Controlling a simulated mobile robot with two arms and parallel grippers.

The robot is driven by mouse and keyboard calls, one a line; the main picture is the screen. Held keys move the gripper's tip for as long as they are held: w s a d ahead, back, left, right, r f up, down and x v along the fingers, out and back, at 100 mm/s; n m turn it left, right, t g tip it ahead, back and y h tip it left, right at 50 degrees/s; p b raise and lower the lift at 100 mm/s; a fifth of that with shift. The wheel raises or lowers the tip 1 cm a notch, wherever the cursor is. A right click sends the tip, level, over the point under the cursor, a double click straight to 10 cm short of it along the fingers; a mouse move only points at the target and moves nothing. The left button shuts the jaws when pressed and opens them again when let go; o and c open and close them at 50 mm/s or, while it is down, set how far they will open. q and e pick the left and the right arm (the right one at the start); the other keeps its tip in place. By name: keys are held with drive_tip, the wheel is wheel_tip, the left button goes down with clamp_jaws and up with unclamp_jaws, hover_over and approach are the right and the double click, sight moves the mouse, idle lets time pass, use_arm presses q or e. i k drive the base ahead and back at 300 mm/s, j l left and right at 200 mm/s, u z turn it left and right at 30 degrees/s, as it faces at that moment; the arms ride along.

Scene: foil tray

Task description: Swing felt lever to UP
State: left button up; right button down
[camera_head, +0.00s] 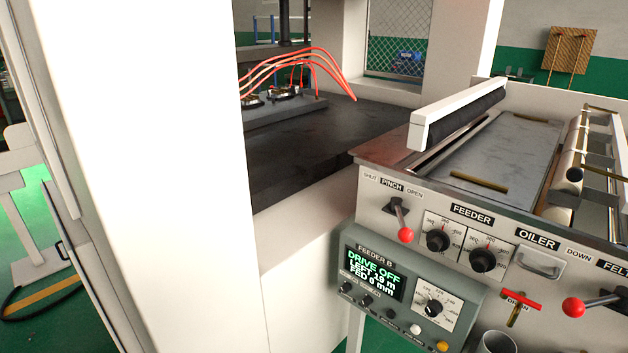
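The felt lever (600,302) is at the right edge of the view, on the front panel of the feeder machine. It is a black lever with a red ball knob (573,307). Its knob points left, on the side of the DOWN label (578,254). The FELT label (613,267) is cut off by the picture edge, and no UP label is in view. Neither of my grippers is in view.
A pinch lever (399,216) with a red knob, feeder dials (438,241) and a red drain handle (520,303) share the panel. A display box (372,272) reading DRIVE OFF juts out below. A white press column (130,150) fills the left.

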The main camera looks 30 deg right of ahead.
sight(572, 307)
drive_tip(key=z, duration=1.45)
